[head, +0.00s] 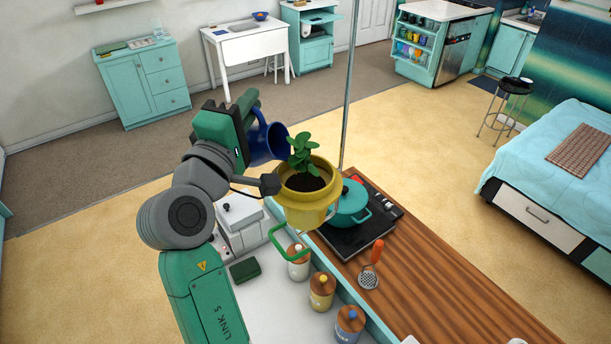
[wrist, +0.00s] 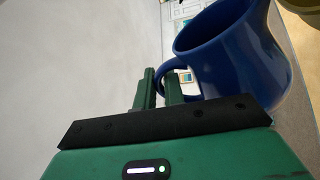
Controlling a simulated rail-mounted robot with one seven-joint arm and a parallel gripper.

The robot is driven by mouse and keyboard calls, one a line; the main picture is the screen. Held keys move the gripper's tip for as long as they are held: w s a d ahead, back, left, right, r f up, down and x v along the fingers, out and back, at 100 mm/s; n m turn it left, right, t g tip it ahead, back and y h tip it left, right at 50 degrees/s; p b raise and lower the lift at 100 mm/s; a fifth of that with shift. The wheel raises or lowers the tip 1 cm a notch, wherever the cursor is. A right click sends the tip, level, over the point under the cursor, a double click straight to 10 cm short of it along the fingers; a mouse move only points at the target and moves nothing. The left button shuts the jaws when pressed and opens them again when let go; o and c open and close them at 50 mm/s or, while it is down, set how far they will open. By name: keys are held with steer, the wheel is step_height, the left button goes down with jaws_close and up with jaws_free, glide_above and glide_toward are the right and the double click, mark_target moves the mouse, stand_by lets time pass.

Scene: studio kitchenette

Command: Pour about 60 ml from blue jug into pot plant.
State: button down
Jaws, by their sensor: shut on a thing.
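The blue jug (head: 262,143) is up beside the pot plant, tilted with its mouth facing right toward the leaves. It fills the upper right of the wrist view (wrist: 235,55). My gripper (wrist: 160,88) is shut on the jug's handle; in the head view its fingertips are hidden. The pot plant (head: 318,206) is a yellow pot with dark soil and green leaves, just right of and below the jug. A yellow edge in the wrist view's top right corner may be its rim. I see no liquid stream, and the jug's contents are hidden.
A teal cooking pot (head: 350,205) stands on the black hob (head: 362,236) behind the plant. A slotted utensil with an orange handle (head: 377,252) lies on the wooden counter (head: 450,290). Several lidded jars (head: 321,292) stand along the lower ledge.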

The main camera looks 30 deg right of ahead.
steer(key=shift+s+d+r+m+b, duration=0.35)
steer(key=shift+s+r+m+b, duration=0.1)
steer(key=shift+m+b, duration=0.6)
stand_by(1.0)
steer(key=shift+s+d+r+m, duration=0.2)
steer(key=shift+s+d+m, duration=0.2)
steer(key=shift+s, duration=0.1)
